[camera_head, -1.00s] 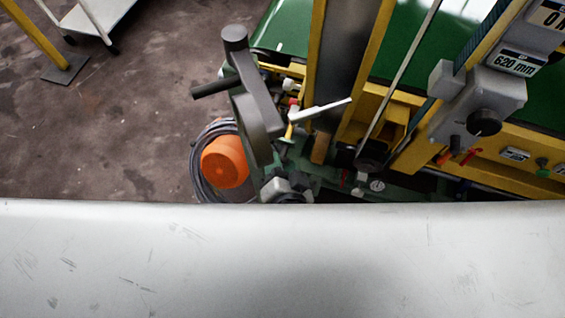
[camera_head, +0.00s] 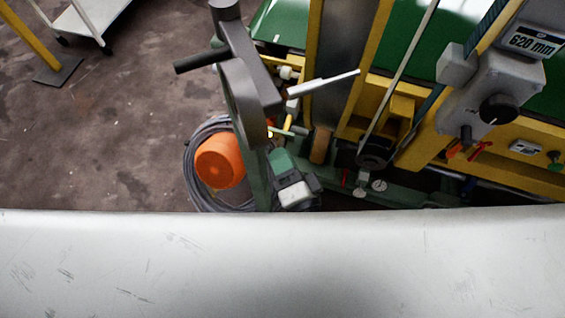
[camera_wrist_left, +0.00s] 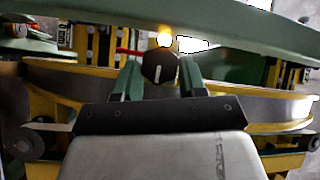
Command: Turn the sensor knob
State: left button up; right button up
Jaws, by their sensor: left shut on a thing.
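The sensor knob (camera_wrist_left: 158,69) is dark and rounded with a white pointer line, upright in the left wrist view. My left gripper (camera_wrist_left: 158,78) has its two green fingers on either side of the knob and is shut on it. In the head view my left gripper (camera_head: 282,160) shows below the grey lever arm, its green fingers pointing into the machine; the knob cannot be made out there. My right gripper is not in view.
A grey crank handle (camera_head: 240,65) stands left of my gripper. An orange drum (camera_head: 220,160) with coiled cable lies on the floor. A grey box (camera_head: 500,85) marked 620 mm with a black knob is at right. Open floor lies left.

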pick_arm(q)
jog(key=shift+d+f+m+t+y+b, duration=0.1)
jog(key=shift+f+m+t+y+b, duration=0.15)
jog(key=shift+m+t+y+b, duration=0.55)
jog(key=o, duration=0.6)
jog(key=shift+o, duration=0.2)
jog(key=b+v, duration=0.3)
jog(key=v, duration=0.7)
jog(key=shift+s+d, duration=0.15)
jog(key=shift+s, duration=0.2)
